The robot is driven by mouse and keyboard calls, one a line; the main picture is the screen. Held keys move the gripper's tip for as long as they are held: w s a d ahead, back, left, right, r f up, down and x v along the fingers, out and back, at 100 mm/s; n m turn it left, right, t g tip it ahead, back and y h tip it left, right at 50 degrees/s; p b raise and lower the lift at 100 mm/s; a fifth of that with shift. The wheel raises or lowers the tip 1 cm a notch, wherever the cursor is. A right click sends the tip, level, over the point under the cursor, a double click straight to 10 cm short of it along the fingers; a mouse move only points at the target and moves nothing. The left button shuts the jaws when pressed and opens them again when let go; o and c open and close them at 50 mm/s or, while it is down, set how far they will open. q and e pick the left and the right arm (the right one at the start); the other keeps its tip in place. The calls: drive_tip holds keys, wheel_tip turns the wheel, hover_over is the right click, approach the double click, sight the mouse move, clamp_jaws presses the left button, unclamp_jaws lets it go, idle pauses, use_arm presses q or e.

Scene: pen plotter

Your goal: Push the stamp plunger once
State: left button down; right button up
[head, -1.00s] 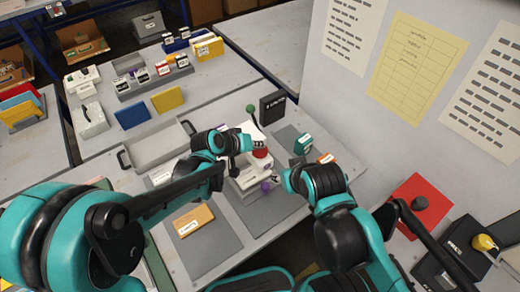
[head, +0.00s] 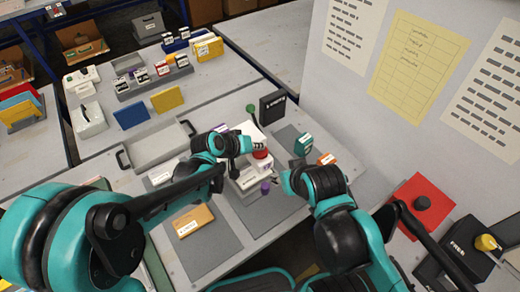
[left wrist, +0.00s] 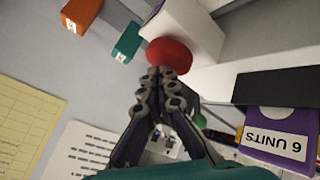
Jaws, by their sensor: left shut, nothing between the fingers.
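The stamp press is a white device (head: 249,181) with a red rounded plunger knob (head: 263,162), standing on a grey mat in the middle of the table. The red knob also shows in the left wrist view (left wrist: 170,56). My left gripper (head: 257,147) is shut and empty, with its fingertips at the top of the red knob. In the left wrist view my left fingertips (left wrist: 160,73) are together and overlap the knob's edge; I cannot tell whether they touch. My right gripper (head: 286,181) is right of the press, its fingers mostly hidden by its own wrist.
A teal box (head: 303,145) and an orange box (head: 326,159) lie to the right. A black box (head: 272,107) stands behind. An orange block (head: 193,220) lies front left.

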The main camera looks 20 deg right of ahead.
sight(258, 152)
use_arm(q)
drive_tip(key=shift+f+b, duration=0.35)
drive_tip(key=shift+f, duration=0.05)
drive_tip(key=shift+r, duration=0.1)
idle(0.5)
drive_tip(key=shift+r+p, duration=1.1)
drive_tip(key=shift+r, duration=0.2)
drive_tip(key=shift+r+p, duration=1.95)
drive_tip(key=shift+r, duration=0.65)
drive_tip(key=shift+f, duration=0.1)
drive_tip(key=shift+a, duration=0.1)
